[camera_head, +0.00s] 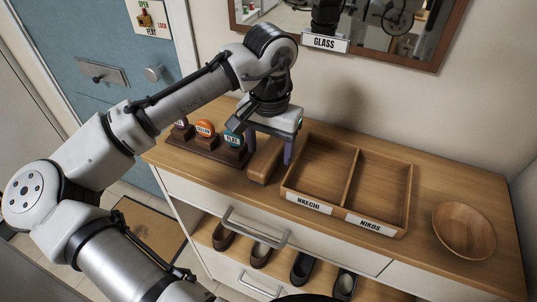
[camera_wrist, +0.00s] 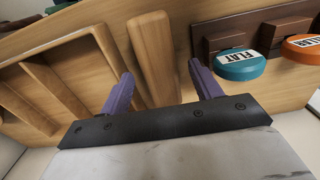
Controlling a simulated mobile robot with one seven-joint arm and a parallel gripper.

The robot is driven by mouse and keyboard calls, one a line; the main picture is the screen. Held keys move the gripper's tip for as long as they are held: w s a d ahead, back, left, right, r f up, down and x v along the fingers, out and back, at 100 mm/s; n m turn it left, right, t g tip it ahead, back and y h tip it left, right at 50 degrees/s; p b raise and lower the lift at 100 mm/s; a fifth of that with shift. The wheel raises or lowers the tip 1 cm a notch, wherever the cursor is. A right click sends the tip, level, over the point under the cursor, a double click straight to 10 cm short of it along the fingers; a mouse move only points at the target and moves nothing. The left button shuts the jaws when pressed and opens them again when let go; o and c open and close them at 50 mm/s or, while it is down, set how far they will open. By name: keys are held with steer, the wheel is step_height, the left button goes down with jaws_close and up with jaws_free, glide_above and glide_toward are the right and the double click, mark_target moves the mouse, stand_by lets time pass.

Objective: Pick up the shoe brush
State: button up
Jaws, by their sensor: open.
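The shoe brush (camera_head: 262,166) appears as a plain, long wooden block on the dresser top, between the row of round tags and the two-part tray. No bristles show. It also shows in the wrist view (camera_wrist: 153,50), lying lengthwise between the two fingers. My gripper (camera_head: 269,149) is open above the brush, with one purple finger to each side of it. In the wrist view my gripper (camera_wrist: 161,72) has a gap between each finger and the brush. The gripper body hides part of the brush in the head view.
A wooden tray (camera_head: 350,178) with two empty compartments, labelled NKECHI and NIKOS, stands close to the right. The teal FLAT tag (camera_head: 234,139) and an orange tag (camera_head: 205,127) sit on a dark rack close to the left. A wooden bowl (camera_head: 464,230) stands far right.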

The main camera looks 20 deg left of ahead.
step_height(320, 180, down, 2)
steer(key=shift+c, duration=0.2)
steer(key=c, duration=1.1)
steer(key=shift+o, duration=0.2)
steer(key=shift+r, duration=0.15)
